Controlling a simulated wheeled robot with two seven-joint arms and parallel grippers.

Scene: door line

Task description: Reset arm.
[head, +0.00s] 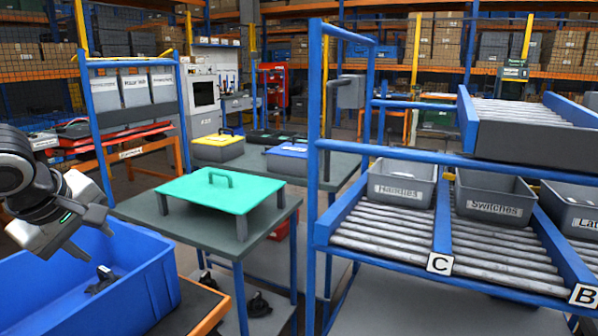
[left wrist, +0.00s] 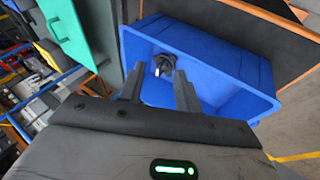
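My left gripper (head: 72,252) is at the left of the head view, above the blue bin (head: 150,262). In the left wrist view its two dark fingers (left wrist: 158,88) stand apart with nothing between them. The blue bin also fills the middle of the left wrist view (left wrist: 225,65). A small black part (head: 102,279) lies inside the bin, apart from the fingers; it also shows in the left wrist view (left wrist: 165,65). My right gripper is not in view.
A grey table (head: 150,208) right of the bin bears a green tray-like panel with a handle (head: 218,190). At the right a blue-framed roller rack (head: 390,245) holds grey bins, including one labelled Switches (head: 495,198). Dark parts (head: 258,305) lie on the lower shelf.

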